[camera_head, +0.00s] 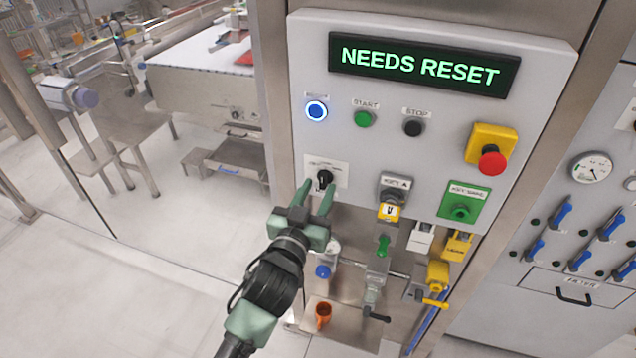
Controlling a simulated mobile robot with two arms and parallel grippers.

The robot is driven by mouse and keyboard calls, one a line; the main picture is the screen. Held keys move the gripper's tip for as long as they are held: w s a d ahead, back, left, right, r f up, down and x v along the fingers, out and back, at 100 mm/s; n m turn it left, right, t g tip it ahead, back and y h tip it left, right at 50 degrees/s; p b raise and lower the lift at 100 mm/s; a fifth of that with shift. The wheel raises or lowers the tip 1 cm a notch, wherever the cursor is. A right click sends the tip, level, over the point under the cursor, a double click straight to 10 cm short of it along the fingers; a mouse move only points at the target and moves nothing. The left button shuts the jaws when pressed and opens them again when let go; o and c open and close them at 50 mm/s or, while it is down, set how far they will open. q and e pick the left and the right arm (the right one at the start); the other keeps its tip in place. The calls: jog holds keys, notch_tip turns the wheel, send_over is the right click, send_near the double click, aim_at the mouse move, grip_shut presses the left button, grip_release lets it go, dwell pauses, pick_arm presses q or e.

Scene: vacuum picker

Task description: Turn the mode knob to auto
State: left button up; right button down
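The mode knob (325,177) is a small black rotary knob on a white label plate (342,168) at the lower left of the grey control panel (440,130). The lettering on the plate is too small to read, so I cannot tell which setting it points to. My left gripper (317,190) is just below the knob with its two green fingers apart, pointing up at it. The fingertips are close to the knob's lower part, but I cannot tell whether they touch it. My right gripper is not in view.
A display (422,66) reads "NEEDS RESET". Below it are a lit blue button (316,111), a green start button (363,119), a black stop button (413,129) and a red emergency button (491,162). Key switch A (394,187), valves and an orange cup (323,315) sit lower.

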pick_arm(q)
jog(key=shift+x, duration=0.85)
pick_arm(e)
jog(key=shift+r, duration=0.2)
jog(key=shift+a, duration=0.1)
pick_arm(q)
grip_shut()
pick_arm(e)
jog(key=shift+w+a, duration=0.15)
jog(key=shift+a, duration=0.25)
pick_arm(q)
jog(key=shift+m, duration=0.3)
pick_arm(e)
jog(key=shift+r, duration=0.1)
pick_arm(q)
jog(key=m+p, duration=0.1)
jog(key=m, duration=0.2)
jog(key=shift+d+f+m+p, duration=0.15)
jog(key=shift+m+p, duration=0.55)
jog(key=shift+m, duration=2)
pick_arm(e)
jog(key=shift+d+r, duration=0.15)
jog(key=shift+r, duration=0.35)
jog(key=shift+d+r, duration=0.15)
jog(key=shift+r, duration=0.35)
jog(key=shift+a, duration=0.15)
